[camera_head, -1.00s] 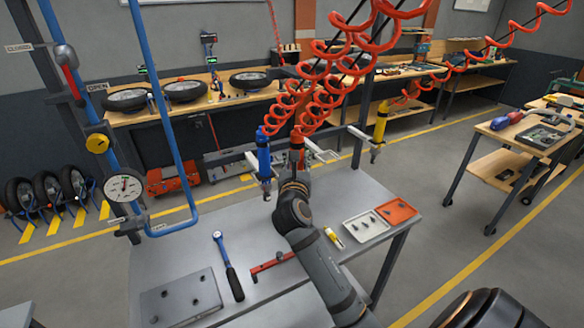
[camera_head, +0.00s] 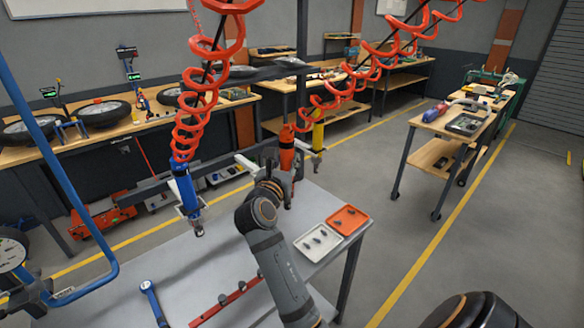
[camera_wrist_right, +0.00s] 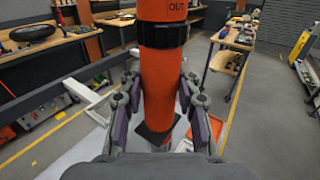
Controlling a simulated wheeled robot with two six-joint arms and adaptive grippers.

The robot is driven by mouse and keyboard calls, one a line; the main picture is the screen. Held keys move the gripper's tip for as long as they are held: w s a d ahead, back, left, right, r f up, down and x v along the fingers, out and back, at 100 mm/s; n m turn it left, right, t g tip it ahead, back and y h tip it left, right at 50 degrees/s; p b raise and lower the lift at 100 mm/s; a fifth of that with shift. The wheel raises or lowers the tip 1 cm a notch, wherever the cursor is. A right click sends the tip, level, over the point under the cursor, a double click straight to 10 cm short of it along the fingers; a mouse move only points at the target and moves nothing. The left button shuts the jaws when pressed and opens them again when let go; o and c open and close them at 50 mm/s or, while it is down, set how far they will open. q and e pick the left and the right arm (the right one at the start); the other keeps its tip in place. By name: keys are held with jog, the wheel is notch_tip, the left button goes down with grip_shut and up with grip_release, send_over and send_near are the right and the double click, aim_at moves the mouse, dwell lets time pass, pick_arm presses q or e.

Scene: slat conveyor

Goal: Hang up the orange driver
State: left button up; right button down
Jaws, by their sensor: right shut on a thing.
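The orange driver (camera_head: 287,152) is upright on a red coiled hose in the head view. My right gripper (camera_head: 284,182) is shut on its lower body. In the right wrist view the orange driver (camera_wrist_right: 162,85) stands between both fingers of the gripper (camera_wrist_right: 157,115), with a black collar above them. A pale bracket (camera_head: 245,163) projects from the dark rail, left of the orange driver and apart from it. It also shows in the wrist view (camera_wrist_right: 100,97). The driver's lower tip is partly hidden by the gripper. My left gripper is out of view.
The blue driver (camera_head: 185,188) hangs to the left and the yellow driver (camera_head: 318,137) hangs just behind, to the right.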

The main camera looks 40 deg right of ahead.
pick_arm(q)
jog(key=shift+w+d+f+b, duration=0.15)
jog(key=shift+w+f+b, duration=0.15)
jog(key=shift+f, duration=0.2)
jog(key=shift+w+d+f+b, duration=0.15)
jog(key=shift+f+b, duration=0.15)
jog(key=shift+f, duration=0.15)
pick_arm(e)
jog(key=w+f, duration=0.1)
jog(key=w, duration=1)
jog(key=shift+a, duration=0.4)
pick_arm(q)
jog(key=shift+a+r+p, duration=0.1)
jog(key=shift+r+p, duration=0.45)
jog(key=shift+p, duration=0.05)
pick_arm(e)
jog(key=shift+s+a, duration=0.1)
jog(key=shift+s, duration=0.05)
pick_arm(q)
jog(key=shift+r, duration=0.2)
pick_arm(e)
jog(key=shift+f, duration=0.85)
jog(key=c, duration=0.9)
grip_release()
jog(key=shift+o, duration=0.2)
notch_tip(320, 180, up, 10)
